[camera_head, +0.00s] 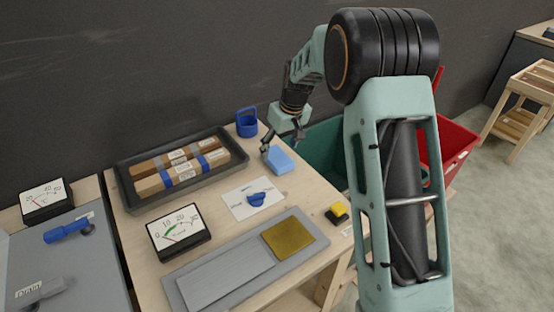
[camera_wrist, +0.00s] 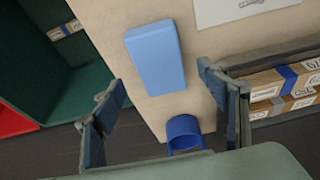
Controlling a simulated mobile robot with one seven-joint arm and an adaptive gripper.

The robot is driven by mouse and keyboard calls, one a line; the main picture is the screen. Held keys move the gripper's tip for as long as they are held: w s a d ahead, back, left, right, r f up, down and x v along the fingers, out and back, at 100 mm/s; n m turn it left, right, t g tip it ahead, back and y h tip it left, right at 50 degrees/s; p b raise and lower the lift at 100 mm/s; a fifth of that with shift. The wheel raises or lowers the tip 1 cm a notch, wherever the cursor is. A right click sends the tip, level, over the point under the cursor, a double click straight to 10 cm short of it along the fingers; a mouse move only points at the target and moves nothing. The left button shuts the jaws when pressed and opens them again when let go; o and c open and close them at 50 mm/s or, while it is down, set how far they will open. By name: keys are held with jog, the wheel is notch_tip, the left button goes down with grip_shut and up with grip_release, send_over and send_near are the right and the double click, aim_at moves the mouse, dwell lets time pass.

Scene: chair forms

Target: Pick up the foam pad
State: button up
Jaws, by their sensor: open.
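The foam pad (camera_head: 280,160) is a light blue block lying flat near the table's right edge in the head view. It also shows in the wrist view (camera_wrist: 155,58), above the middle, with nothing covering it. My gripper (camera_head: 281,144) is over the table next to the pad in the head view. In the wrist view my gripper (camera_wrist: 160,90) is open, with its two fingers wide apart and nothing held. The pad appears between and beyond the fingertips. I cannot tell the exact height of the fingers above it.
A blue cup-like holder (camera_head: 246,122) stands behind the pad. A dark tray (camera_head: 128,191) with wooden blocks lies to the left. A white card (camera_head: 240,207) with a blue knob is in front. Green (camera_head: 322,145) and red (camera_head: 462,142) bins stand right of the table.

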aim_at(278, 156)
jog(key=x, duration=0.4)
jog(key=shift+f, duration=0.2)
jog(key=shift+c, duration=0.4)
jog(key=c, duration=0.9)
